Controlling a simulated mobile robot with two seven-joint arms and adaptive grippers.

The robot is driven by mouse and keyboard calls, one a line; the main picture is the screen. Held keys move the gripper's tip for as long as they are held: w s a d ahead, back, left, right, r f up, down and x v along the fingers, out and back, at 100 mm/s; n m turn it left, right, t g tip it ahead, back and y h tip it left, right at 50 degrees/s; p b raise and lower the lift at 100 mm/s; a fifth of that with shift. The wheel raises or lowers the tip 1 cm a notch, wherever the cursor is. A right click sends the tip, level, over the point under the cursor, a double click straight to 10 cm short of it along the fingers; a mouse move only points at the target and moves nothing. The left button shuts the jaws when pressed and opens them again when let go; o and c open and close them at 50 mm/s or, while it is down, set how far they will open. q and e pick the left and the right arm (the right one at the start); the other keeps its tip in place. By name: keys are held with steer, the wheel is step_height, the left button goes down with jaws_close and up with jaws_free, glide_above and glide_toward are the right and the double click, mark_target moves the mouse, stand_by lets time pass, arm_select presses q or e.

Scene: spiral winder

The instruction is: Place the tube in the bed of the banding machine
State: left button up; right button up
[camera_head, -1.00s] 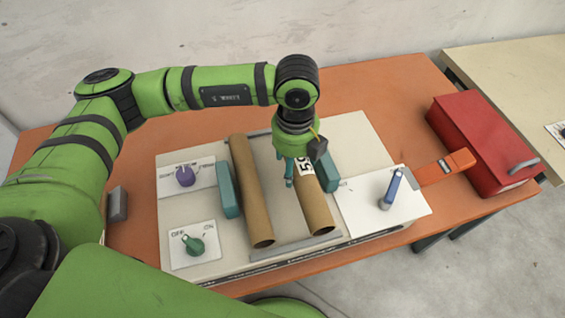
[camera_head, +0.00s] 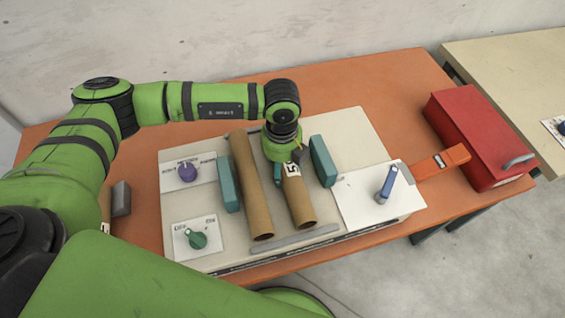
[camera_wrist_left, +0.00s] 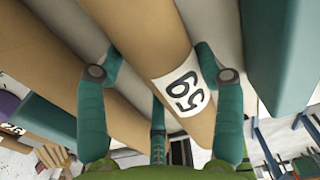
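A brown cardboard tube (camera_head: 298,203) with a white "59" label lies lengthwise over the pale bed of the banding machine (camera_head: 355,150), between two teal blocks (camera_head: 228,184) and (camera_head: 322,162). My left gripper (camera_head: 287,172) is over its labelled part. In the left wrist view the teal fingers (camera_wrist_left: 158,75) lie along both sides of this tube (camera_wrist_left: 140,40) and appear closed on it. A second brown tube (camera_head: 251,190) lies to its left, beside the left teal block. I cannot tell whether the held tube touches the bed. My right gripper is not in view.
A purple knob (camera_head: 188,172) and a green knob (camera_head: 196,238) are on the left panels. A red box (camera_head: 480,140) is at the right. The orange table (camera_head: 395,80) is clear behind.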

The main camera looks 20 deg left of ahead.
arm_select(q)
steer(key=o, duration=0.3)
steer(key=shift+o, duration=0.2)
steer(key=shift+r+p, duration=0.35)
steer(key=shift+p, duration=0.05)
step_height(320, 180, up, 10)
steer(key=b, duration=0.3)
steer(key=shift+r+b, duration=0.1)
steer(key=shift+b, duration=0.3)
steer(key=shift+r, duration=0.75)
